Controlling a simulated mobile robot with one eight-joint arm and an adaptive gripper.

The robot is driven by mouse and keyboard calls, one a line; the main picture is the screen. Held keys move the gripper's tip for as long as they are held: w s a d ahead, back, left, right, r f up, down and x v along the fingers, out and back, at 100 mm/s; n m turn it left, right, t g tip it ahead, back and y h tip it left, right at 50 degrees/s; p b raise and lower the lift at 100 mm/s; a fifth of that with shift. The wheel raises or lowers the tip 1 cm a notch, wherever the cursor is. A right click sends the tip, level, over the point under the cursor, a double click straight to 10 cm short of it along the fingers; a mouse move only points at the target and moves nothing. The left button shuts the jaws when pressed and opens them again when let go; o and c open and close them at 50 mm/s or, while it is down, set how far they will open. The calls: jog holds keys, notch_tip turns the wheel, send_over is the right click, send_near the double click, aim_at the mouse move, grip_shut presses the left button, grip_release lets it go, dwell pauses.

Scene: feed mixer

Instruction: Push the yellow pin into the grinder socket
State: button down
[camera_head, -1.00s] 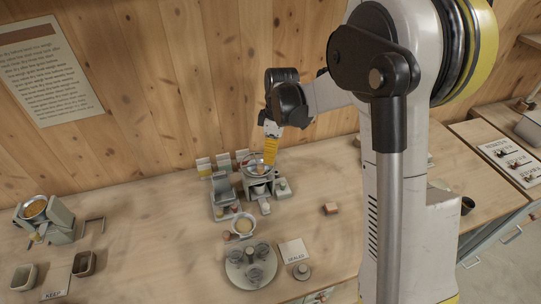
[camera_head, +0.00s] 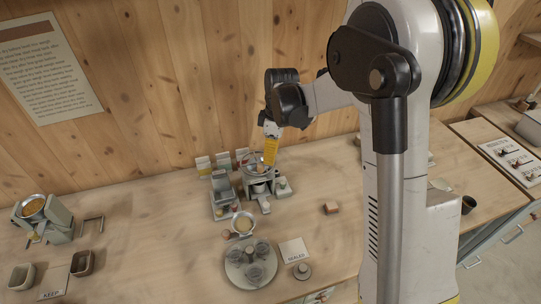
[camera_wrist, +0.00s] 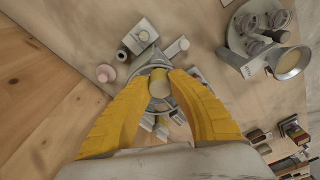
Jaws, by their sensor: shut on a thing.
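The grinder (camera_head: 258,185) stands on the bench near the wall, with a round metal bowl on top. It also shows in the wrist view (camera_wrist: 144,36), below my fingers. My gripper (camera_head: 270,162) points down over the grinder's bowl, its yellow fingers at the rim. In the wrist view my gripper (camera_wrist: 160,84) is shut on the yellow pin (camera_wrist: 160,87), whose round end shows between the fingertips. The bowl's ring surrounds the fingertips in that view. The socket is hidden behind the fingers and pin. I cannot tell whether the pin touches the socket.
A round tray of cups (camera_head: 251,267), a small funnel (camera_head: 243,223) and a card marked SEALED (camera_head: 294,251) lie in front. Small cartons (camera_head: 222,161) stand behind. A reddish block (camera_head: 331,208) lies to the right. Another machine (camera_head: 40,218) stands far left.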

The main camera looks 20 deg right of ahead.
jog(key=shift+f, duration=0.35)
jog(key=c, duration=1.3)
grip_release()
jog(key=shift+o, duration=0.2)
notch_tip(320, 180, up, 12)
jog(key=d, duration=0.1)
jog(key=shift+s, duration=0.2)
jog(key=shift+d, duration=0.1)
jog(key=s+f+m+t+b, duration=0.2)
jog(key=s+m+b, duration=0.1)
jog(key=s, duration=0.4)
jog(key=s+a+f+m+t+b, duration=0.1)
jog(key=s+f+m+t+b, duration=0.1)
jog(key=s+m, duration=0.3)
jog(key=s+f+m+t+h+b, duration=0.1)
jog(key=s+f+m+t+b, duration=0.1)
jog(key=s, duration=0.8)
jog(key=f+m+b, duration=0.1)
jog(key=m+b, duration=0.1)
jog(key=b, duration=0.1)
jog(key=shift+s+a+f+t, duration=0.15)
jog(key=shift+s+f+t, duration=0.15)
jog(key=shift+t, duration=0.1)
